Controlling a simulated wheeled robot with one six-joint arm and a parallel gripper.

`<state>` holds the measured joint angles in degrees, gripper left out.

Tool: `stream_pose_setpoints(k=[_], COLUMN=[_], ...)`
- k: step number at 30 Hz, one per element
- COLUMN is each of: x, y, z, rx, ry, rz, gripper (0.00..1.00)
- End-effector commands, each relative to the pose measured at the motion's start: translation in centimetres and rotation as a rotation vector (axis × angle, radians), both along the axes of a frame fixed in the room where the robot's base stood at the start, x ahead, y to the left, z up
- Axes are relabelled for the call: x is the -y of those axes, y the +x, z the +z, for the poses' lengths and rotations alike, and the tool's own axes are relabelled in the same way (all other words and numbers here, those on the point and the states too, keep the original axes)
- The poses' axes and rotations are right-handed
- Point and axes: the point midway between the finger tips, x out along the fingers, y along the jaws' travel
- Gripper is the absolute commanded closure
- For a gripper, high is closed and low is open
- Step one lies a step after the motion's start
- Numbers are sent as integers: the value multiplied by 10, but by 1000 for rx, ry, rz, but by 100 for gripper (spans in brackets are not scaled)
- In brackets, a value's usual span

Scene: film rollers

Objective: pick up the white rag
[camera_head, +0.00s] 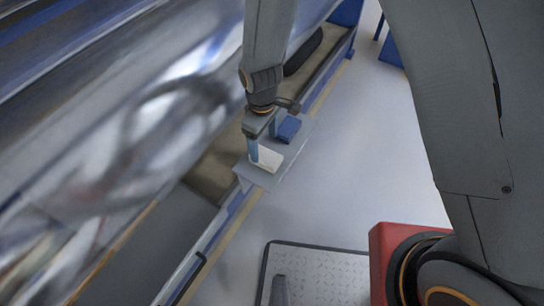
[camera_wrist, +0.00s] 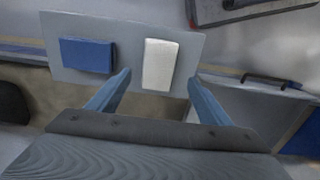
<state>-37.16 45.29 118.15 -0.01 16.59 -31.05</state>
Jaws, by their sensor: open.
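The white rag (camera_wrist: 160,62) is a flat white rectangle lying on a small grey shelf (camera_wrist: 125,38). The rag also shows in the head view (camera_head: 267,161), partly behind a finger. My gripper (camera_wrist: 157,80) is open, its two blue fingers apart and pointing toward the shelf. In the wrist view the rag lies between the fingertips, nearer the right one, and reaches beyond them. Nothing is held. In the head view my gripper (camera_head: 264,147) is over the shelf, close to the rag; whether a finger touches it I cannot tell.
A blue folded cloth or block (camera_wrist: 88,54) lies on the shelf left of the rag in the wrist view. In the head view a large shiny machine roller (camera_head: 150,120) fills the left side. Open pale floor (camera_head: 365,150) lies right of the shelf.

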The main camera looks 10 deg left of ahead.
Motion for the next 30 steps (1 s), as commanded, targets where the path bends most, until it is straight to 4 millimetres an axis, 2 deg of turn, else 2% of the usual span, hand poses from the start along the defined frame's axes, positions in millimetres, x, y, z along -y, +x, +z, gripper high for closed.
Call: stream_pose_setpoints(k=[18,27,30], x=[6,6,6], y=[2,3,3], z=[-65,-68,-68], rx=[-1,1,0], ry=[-1,1,1], rz=[-7,-8,-8], gripper=[27,27,43])
